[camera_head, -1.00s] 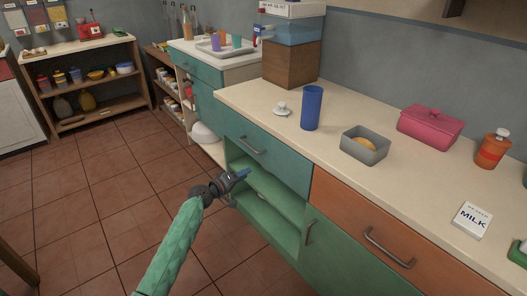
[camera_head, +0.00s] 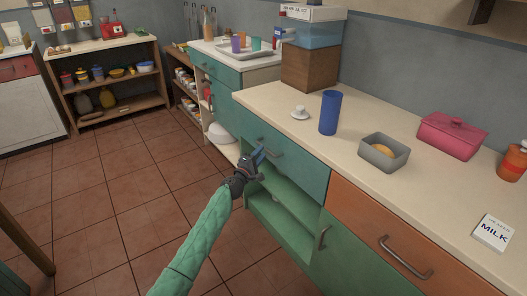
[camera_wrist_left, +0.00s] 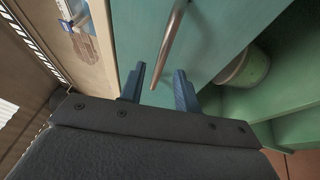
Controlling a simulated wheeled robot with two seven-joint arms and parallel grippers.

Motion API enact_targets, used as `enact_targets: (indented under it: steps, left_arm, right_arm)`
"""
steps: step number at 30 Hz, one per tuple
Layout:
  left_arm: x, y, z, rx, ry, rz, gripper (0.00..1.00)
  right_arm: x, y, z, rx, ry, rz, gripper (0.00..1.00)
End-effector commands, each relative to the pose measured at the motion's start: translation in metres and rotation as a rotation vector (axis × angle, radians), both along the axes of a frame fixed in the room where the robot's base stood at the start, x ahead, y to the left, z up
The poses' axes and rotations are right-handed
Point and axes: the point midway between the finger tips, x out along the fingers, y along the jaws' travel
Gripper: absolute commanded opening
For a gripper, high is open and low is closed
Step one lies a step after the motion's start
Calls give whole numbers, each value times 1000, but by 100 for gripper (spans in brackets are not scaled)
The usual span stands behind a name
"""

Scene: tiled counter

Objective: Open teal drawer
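The teal drawer (camera_head: 300,160) is closed, under the counter top and above an open green shelf space. Its front fills much of the left wrist view (camera_wrist_left: 215,40). Its metal bar handle (camera_head: 268,146) shows in part behind my left gripper; in the left wrist view the handle (camera_wrist_left: 170,42) runs down toward the gap between the fingers. My left gripper (camera_head: 257,158) is open, its two blue fingers (camera_wrist_left: 158,88) apart on either side of the handle's near end. I cannot tell whether they touch it. My right gripper is in neither view.
An orange drawer (camera_head: 370,225) and a green cupboard door (camera_head: 345,262) are to the right. On the counter (camera_head: 265,95) stand a blue cup (camera_head: 329,112), a grey box (camera_head: 383,152) and a pink lidded dish (camera_head: 452,135). The tiled floor (camera_head: 140,195) to the left is clear.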

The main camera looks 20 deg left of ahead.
Motion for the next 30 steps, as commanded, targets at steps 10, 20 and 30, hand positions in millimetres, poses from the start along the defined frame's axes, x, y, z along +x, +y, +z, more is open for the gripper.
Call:
enact_targets:
  steps: [10, 20, 30]
  left_arm:
    - [26, -8, 4, -1, 0, -1, 33]
    - [27, -8, 5, 0, 0, -1, 23]
    - [26, -8, 4, 0, 1, -1, 0]
  right_arm:
    - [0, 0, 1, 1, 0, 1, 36]
    - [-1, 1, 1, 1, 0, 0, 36]
    - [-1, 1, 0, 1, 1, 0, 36]
